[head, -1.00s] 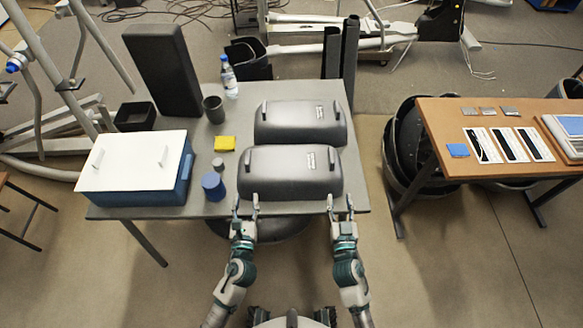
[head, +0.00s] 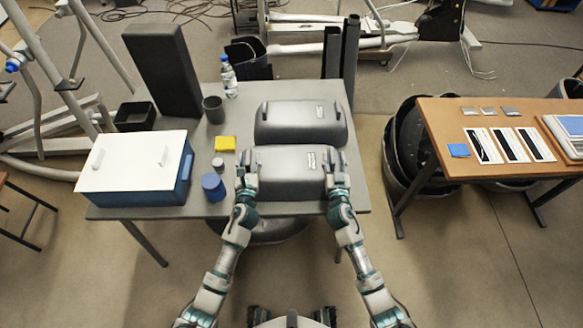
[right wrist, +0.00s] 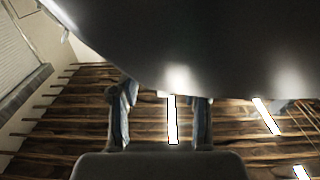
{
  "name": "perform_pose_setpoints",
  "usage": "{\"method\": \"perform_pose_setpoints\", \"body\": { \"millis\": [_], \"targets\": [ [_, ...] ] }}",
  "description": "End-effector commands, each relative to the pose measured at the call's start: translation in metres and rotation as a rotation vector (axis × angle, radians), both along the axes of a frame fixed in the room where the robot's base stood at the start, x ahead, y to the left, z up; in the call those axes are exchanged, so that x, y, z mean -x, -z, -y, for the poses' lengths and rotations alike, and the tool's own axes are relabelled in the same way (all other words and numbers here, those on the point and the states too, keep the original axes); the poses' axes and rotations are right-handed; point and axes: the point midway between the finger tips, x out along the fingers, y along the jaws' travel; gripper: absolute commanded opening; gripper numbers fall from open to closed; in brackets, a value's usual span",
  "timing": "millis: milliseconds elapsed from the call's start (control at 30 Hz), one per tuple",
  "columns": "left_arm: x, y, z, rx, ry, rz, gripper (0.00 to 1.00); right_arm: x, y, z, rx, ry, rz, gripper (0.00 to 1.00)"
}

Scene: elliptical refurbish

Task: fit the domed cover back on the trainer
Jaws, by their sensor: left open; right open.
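A dark grey domed cover (head: 292,172) lies on the grey table nearest me. A second, similar domed grey piece (head: 300,123) lies just behind it. My left gripper (head: 246,165) is open at the near cover's left end. My right gripper (head: 335,162) is open at its right end. In the right wrist view my right gripper's two fingers (right wrist: 162,115) stand apart beneath a large dark curved surface (right wrist: 200,40), with nothing visible between them; contact cannot be told. Parts of a white-framed exercise machine (head: 340,32) stand on the floor behind; which part takes the cover cannot be told.
On the table (head: 225,98) stand a blue box with white lid (head: 135,160), a blue jar (head: 213,187), a yellow block (head: 225,143), a dark cup (head: 213,110), a bottle (head: 229,78) and a tall black panel (head: 163,70). A wooden bench (head: 430,125) is at right.

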Motion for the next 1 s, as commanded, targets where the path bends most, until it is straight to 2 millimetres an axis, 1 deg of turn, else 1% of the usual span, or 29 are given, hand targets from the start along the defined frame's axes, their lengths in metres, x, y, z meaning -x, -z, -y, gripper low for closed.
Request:
{"method": "perform_pose_setpoints", "body": {
  "millis": [33, 167, 467, 500, 567, 600, 633, 667, 1000],
  "targets": [
    [-0.0048, -0.0004, -0.0005, 0.001, 0.000, 0.001, 0.46, -0.0045, -0.0005, -0.0009, 0.000, -0.001, 0.001, 0.46],
    [-0.0105, -0.0001, -0.0007, 0.001, 0.000, 0.000, 0.46, -0.0104, -0.0008, -0.0011, -0.001, 0.000, 0.001, 0.46],
    [-0.0116, -0.0004, 0.0003, 0.000, 0.000, 0.000, 0.46, -0.0115, -0.0002, 0.0000, -0.002, 0.000, 0.000, 0.46],
    [-0.0115, -0.0003, 0.0004, 0.000, 0.000, 0.000, 0.36, -0.0115, -0.0002, 0.0002, -0.002, 0.000, 0.000, 0.36],
    [-0.0115, -0.0003, 0.0004, 0.000, 0.001, 0.000, 0.21, -0.0114, -0.0002, 0.0002, -0.002, 0.000, 0.000, 0.21],
    [-0.0115, -0.0003, 0.0003, 0.000, 0.001, 0.000, 0.11, -0.0114, -0.0002, 0.0001, -0.002, 0.000, 0.000, 0.11],
    [-0.0115, -0.0003, 0.0002, 0.001, 0.001, 0.000, 0.03, -0.0114, -0.0002, 0.0000, -0.002, 0.000, 0.000, 0.03],
    [-0.0115, -0.0003, 0.0002, 0.000, 0.001, 0.000, 0.00, -0.0114, -0.0002, 0.0000, -0.002, 0.000, 0.000, 0.00],
    [-0.0114, -0.0004, 0.0000, 0.000, 0.001, 0.001, 0.00, -0.0113, -0.0001, -0.0001, -0.002, 0.000, 0.000, 0.00]
  ]
}}
